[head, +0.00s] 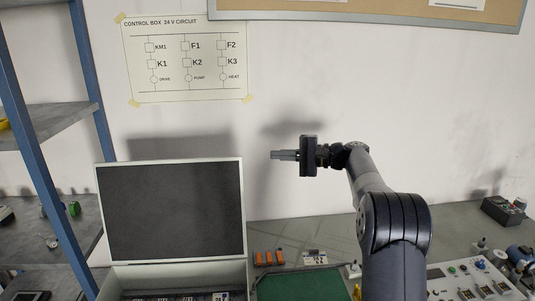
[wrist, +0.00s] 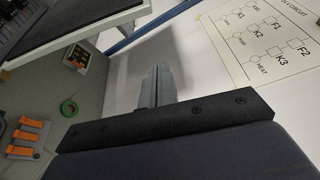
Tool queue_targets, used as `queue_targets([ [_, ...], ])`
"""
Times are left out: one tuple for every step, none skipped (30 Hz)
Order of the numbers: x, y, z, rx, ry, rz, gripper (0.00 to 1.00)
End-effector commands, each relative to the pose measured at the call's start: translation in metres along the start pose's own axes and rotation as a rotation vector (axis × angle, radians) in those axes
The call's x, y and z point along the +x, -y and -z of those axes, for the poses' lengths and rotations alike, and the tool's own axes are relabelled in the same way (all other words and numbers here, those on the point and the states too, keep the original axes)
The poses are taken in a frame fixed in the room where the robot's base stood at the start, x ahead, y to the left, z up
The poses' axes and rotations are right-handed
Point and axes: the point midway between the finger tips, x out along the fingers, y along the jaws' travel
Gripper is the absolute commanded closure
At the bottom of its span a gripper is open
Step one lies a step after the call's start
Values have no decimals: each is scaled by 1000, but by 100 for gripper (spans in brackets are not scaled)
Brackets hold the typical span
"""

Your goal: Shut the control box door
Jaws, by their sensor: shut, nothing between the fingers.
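The control box (head: 180,274) stands on the bench at the lower left of the head view, with parts just visible inside. Its door (head: 170,212) stands raised and open, its dark inner face with a pale rim towards me. In the wrist view the door (wrist: 92,30) shows at the top left, cut by the frame edge. My gripper (head: 274,155) is shut and empty, pointing left. It is in the air to the right of the door's upper right corner, about level with its top edge, not touching it. My gripper (wrist: 158,75) also shows in the wrist view.
A blue-post shelf (head: 45,130) stands at the left. Orange parts (head: 268,258) and a green mat (head: 300,283) lie right of the box. A control panel (head: 470,280) is at the lower right. A circuit chart (head: 185,58) hangs on the wall.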

Motion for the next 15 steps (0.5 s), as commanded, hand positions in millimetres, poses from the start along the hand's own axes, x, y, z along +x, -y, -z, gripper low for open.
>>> queue_targets([
  [8, 1, -1, 1, 3, -2, 100],
  [13, 2, -2, 1, 4, -2, 100],
  [21, 2, -2, 1, 4, -3, 100],
  [27, 2, -2, 2, 4, -3, 100],
  [34, 2, -2, 2, 4, -3, 100],
  [43, 2, -2, 2, 4, -4, 100],
  [49, 2, -2, 3, 4, -4, 100],
  [56, 2, -2, 3, 4, -4, 100],
  [65, 2, -2, 3, 4, -4, 100],
  [72, 2, -2, 3, 4, -4, 100],
  [78, 3, -2, 2, 3, -4, 100],
  [87, 2, -2, 2, 4, -4, 100],
  [94, 2, -2, 2, 3, -5, 100],
  [92, 2, -4, 1, 0, -3, 100],
  [88, 2, -8, 3, -2, -3, 100],
])
